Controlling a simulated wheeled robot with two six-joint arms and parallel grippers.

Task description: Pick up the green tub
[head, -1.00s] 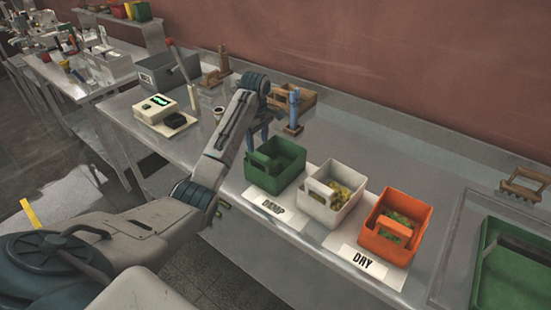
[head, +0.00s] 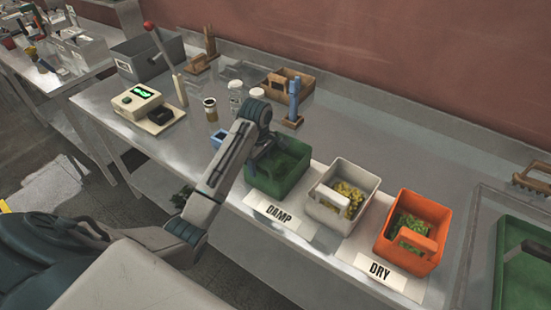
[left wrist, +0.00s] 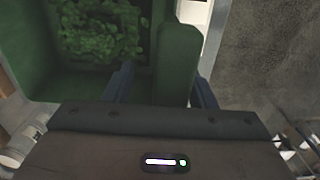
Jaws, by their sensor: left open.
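The green tub (head: 288,172) stands on the metal bench at the left end of a row of tubs, by the DAMP label (head: 279,217). My left gripper (head: 262,150) is at the tub's left side, pointing down, and my arm hides part of that side. In the left wrist view, the tub (left wrist: 75,85) holds leafy green bits, and its upright green handle (left wrist: 178,65) stands between the two open fingers of my left gripper (left wrist: 165,72). I cannot tell whether a finger touches the handle. My right gripper is out of view.
A white tub (head: 325,207) with yellowish bits and an orange tub (head: 385,245) with green bits stand to the right. A wooden stand with a blue tool (head: 294,105) is behind. A small blue thing (head: 219,138) and a jar (head: 210,110) are left of my gripper.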

